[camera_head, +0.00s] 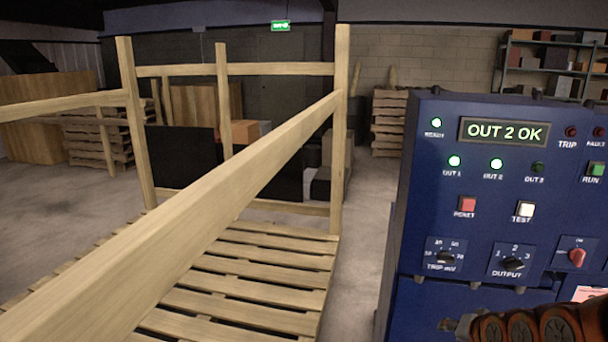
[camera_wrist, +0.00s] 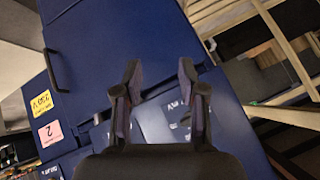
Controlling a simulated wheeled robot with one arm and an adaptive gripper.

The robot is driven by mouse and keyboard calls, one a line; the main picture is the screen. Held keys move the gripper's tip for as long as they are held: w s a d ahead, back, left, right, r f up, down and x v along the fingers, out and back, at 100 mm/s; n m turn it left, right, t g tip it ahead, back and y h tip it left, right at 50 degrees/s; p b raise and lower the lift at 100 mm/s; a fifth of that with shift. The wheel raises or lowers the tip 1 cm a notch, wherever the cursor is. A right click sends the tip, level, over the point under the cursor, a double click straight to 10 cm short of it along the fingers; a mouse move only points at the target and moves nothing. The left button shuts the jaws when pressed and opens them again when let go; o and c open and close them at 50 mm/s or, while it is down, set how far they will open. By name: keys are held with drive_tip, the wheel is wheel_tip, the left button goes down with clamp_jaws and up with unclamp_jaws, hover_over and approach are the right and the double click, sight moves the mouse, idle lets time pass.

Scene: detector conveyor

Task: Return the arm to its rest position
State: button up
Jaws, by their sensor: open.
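My gripper (camera_wrist: 160,86) is open and empty in the wrist view, its two dark fingers spread in front of a blue cabinet (camera_wrist: 85,45). No contact with the cabinet can be made out. In the head view my gripper cannot be made out. The blue control panel (camera_head: 483,192) stands at the right. Its display (camera_head: 503,131) reads "OUT 2 OK". The READY, OUT 1 and OUT 2 lamps glow green; OUT 3, TRIP and FAULT look dark. The OUTPUT knob (camera_head: 512,263) and the red switch (camera_head: 577,257) show on the lower panel.
A wooden frame on a slatted pallet (camera_head: 250,270) fills the left and centre, its rail close to the head camera. Bare floor (camera_head: 365,215) lies between it and the panel. A black handle (camera_wrist: 53,70) sticks out from the cabinet.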

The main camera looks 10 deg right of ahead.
drive_tip(key=s+a+r+n+g, duration=0.2)
drive_tip(key=s+a+g, duration=0.1)
drive_tip(key=s+a, duration=0.4)
drive_tip(key=s+a+r+n+g+p, duration=0.1)
drive_tip(key=s+a+r+n+g, duration=0.2)
drive_tip(key=s+a, duration=0.4)
drive_tip(key=s+a+r+n+g+p, duration=0.1)
drive_tip(key=s+a, duration=0.6)
drive_tip(key=s, duration=0.7)
wheel_tip(320, 180, up, 2)
drive_tip(key=n+g, duration=0.1)
drive_tip(key=g, duration=0.2)
drive_tip(key=shift+s+a+r+n+g+y, duration=0.2)
drive_tip(key=shift+r+n+g+y, duration=0.05)
drive_tip(key=shift+n+g+y, duration=0.05)
